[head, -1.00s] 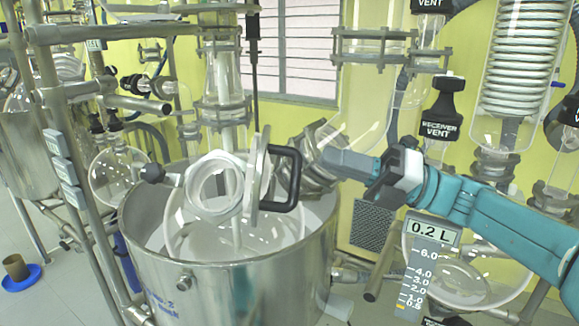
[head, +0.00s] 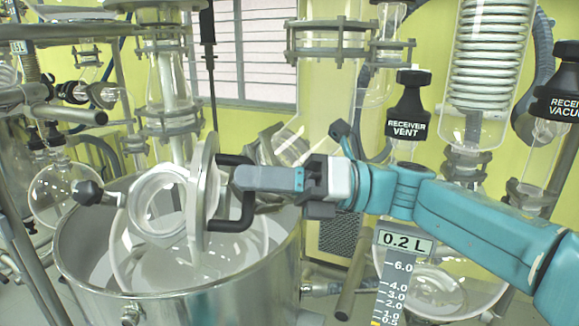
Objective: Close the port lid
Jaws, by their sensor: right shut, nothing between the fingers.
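The port lid (head: 204,190) is a round metal disc standing upright on edge, hinged open beside the port. Its black U-shaped handle (head: 246,212) sticks out to the right. The round port opening (head: 160,205) with a pale ring lies just left of the lid, on top of the glass vessel. My right gripper (head: 238,178) is shut and empty. Its grey fingers point left, and their tips overlap the handle in the picture; I cannot tell whether they touch it. My left gripper is not in view.
A steel vessel jacket (head: 175,300) surrounds the glass reactor. A black knob (head: 88,192) stands left of the port. The receiver vent valve (head: 408,115), glass columns and a 0.2 L level display (head: 405,242) stand right and behind. A vertical glass shaft column (head: 170,80) rises behind the port.

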